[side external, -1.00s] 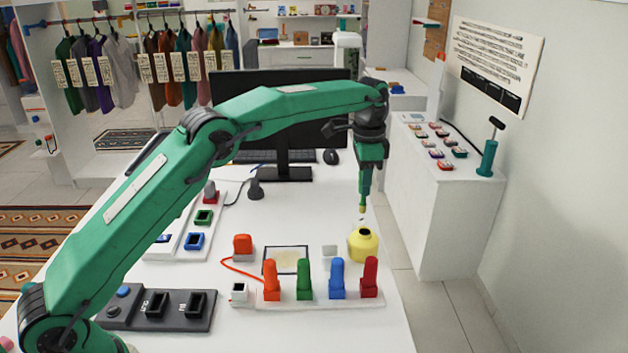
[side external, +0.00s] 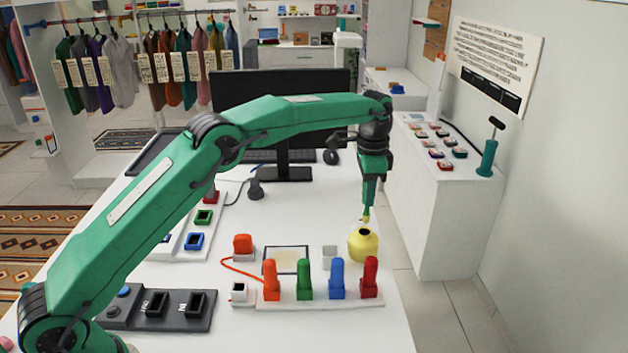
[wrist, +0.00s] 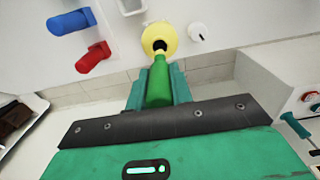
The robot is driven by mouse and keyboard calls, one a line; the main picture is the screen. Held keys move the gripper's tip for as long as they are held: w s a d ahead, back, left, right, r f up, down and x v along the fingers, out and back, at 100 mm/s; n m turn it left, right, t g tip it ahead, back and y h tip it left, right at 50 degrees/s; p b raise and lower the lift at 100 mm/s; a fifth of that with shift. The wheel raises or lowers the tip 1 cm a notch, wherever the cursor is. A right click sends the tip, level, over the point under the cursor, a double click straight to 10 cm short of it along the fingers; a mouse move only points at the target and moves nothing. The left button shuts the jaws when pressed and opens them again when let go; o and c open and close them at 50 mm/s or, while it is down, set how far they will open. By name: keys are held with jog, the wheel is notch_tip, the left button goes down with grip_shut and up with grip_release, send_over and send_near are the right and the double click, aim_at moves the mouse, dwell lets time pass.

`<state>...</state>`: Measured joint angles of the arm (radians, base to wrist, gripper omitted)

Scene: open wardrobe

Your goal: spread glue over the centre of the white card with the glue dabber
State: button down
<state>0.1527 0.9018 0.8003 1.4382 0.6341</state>
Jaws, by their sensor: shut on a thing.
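My gripper (side external: 368,180) points down, shut on the green glue dabber (wrist: 159,82), whose green handle shows between the jaws in the wrist view. The dabber's yellowish tip is at the mouth of the round yellow pot (side external: 362,246); I cannot tell if it is inside. The pot stands upright on the table and also shows in the wrist view (wrist: 171,36), its dark opening at the dabber's end. The pale card (side external: 286,260), with a dark border, lies flat on the table to the left of the pot. It is apart from my gripper.
A rack with orange, green, blue (side external: 337,280) and red (side external: 370,278) upright handles stands in front of the card and pot. A small white block (side external: 330,257) sits between card and pot. The monitor (side external: 285,110) stands behind. The table's right edge is close to the pot.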

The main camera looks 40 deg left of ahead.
jog(key=shift+f, duration=1.6)
jog(key=shift+f, duration=0.6)
dwell(0.9)
jog(key=shift+r, duration=0.1)
jog(key=shift+r, duration=3.45)
jog(key=shift+s+r, duration=0.1)
